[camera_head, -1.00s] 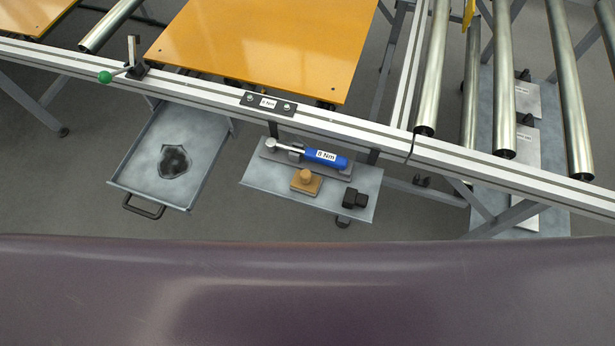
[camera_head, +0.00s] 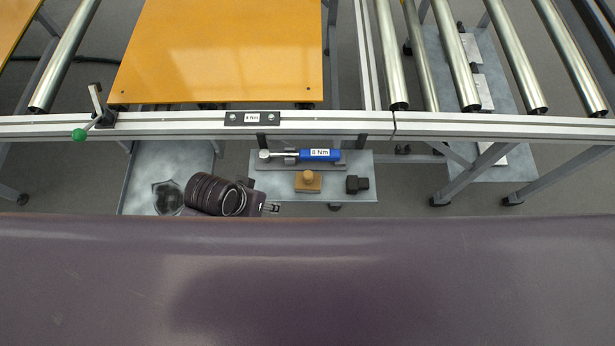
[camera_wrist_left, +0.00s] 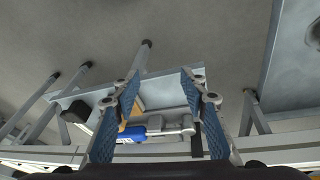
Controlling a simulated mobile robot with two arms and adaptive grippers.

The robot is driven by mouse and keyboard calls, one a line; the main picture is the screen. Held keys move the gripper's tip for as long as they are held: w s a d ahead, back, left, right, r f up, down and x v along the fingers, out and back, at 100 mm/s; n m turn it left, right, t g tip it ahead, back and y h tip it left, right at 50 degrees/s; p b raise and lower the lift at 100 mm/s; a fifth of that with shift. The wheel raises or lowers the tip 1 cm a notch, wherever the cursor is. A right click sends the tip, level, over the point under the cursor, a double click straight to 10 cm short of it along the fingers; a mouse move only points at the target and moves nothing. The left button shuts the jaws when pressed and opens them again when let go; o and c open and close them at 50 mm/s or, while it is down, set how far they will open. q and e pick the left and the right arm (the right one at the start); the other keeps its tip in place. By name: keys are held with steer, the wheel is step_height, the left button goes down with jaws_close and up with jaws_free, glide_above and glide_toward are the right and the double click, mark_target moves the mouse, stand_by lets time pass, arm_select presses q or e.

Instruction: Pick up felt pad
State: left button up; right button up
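A tan block with a round knob (camera_head: 308,181), which looks like the felt pad, sits on a grey shelf (camera_head: 350,194) under the rail. In the left wrist view part of the tan block (camera_wrist_left: 135,131) shows between my fingers, mostly hidden by the left-hand one. My left gripper (camera_head: 271,208) is just left of the shelf, apart from the block. In the left wrist view its two blue-padded fingers (camera_wrist_left: 160,78) are spread with nothing held between them. My right gripper is not in view.
A blue-handled torque wrench (camera_head: 320,155) lies behind the block, and a black part (camera_head: 357,184) stands to its right. The aluminium rail (camera_head: 330,128) runs above the shelf. My left arm covers part of a grey tray (camera_head: 140,180) holding a dark patch (camera_head: 167,198).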

mark_target(308, 174)
arm_select(q)
steer(key=w+d+r+m+g, duration=0.1)
steer(key=w+d+r+m, duration=0.1)
steer(key=d, duration=0.2)
steer(key=w+d+r+m+g+y, duration=0.1)
steer(key=w+d+r+m, duration=0.1)
steer(key=w+d+r, duration=0.1)
steer(key=w+d+r+m+g, duration=0.1)
steer(key=w+d+r+m, duration=0.1)
steer(key=d, duration=0.3)
steer(key=shift+w+d+r+y+p, duration=0.3)
steer(key=shift+w+y+p, duration=0.1)
steer(key=shift+w, duration=0.1)
steer(key=shift+w+a+r, duration=0.1)
steer(key=shift+w+a, duration=0.05)
steer(key=shift+a, duration=0.15)
steer(key=shift+a+f, duration=0.2)
steer(key=shift+f, duration=0.25)
step_height(308, 174, down, 7)
steer(key=shift+a+r+p, duration=0.1)
steer(key=shift+p, duration=0.2)
jaws_close()
